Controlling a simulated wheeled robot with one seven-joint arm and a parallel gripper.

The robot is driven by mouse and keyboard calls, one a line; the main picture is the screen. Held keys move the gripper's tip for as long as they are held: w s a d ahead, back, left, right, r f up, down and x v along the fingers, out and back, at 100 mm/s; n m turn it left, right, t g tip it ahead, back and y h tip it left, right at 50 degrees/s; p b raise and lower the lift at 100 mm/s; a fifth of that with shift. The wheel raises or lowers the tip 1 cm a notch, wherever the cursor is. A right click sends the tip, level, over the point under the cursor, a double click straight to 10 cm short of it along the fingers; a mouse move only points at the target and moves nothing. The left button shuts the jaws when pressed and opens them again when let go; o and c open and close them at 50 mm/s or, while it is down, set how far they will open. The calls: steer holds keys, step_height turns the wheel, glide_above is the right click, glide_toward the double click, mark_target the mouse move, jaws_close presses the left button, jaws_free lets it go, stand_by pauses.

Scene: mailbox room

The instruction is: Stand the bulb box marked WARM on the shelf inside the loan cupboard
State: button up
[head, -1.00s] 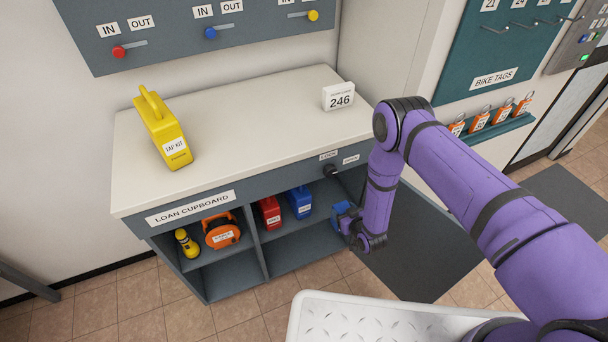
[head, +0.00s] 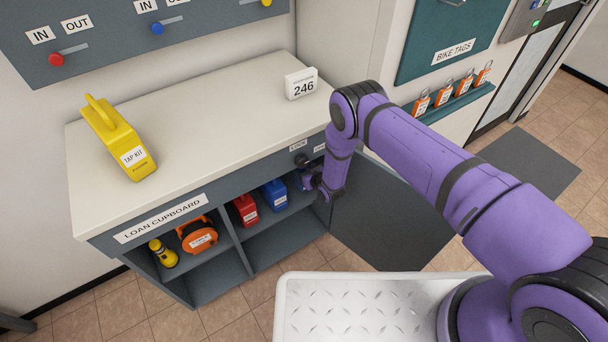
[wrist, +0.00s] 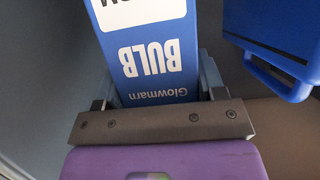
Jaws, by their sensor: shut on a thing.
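My gripper (wrist: 158,88) is shut on a blue bulb box (wrist: 155,58), marked BULB and Glowmarn, which appears upside down in the wrist view. The white label is cut off at the top edge, so I cannot read its full word. In the head view my gripper is at the right end of the loan cupboard (head: 165,218), at the open right compartment, and mostly hides the box. The shelf (head: 262,224) there carries a red case (head: 245,210) and a blue case (head: 274,195). I cannot tell whether the box touches the shelf.
The blue case with its handle also shows close on the right in the wrist view (wrist: 272,40). The left compartment holds an orange reel (head: 198,236) and a yellow torch (head: 163,254). A yellow tap kit (head: 122,145) and a 246 sign (head: 301,84) stand on top.

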steer(key=shift+w+a, duration=0.25)
steer(key=shift+w, duration=0.35)
steer(key=shift+f, duration=1.85)
steer(key=o, duration=0.9)
steer(key=shift+f, duration=0.1)
steer(key=shift+o, duration=0.2)
steer(key=shift+s+d+r, duration=0.1)
steer(key=shift+r, duration=0.1)
steer(key=v, duration=1.1)
steer(key=shift+s+r, duration=0.15)
steer(key=shift+s, duration=0.15)
steer(key=shift+d, duration=0.15)
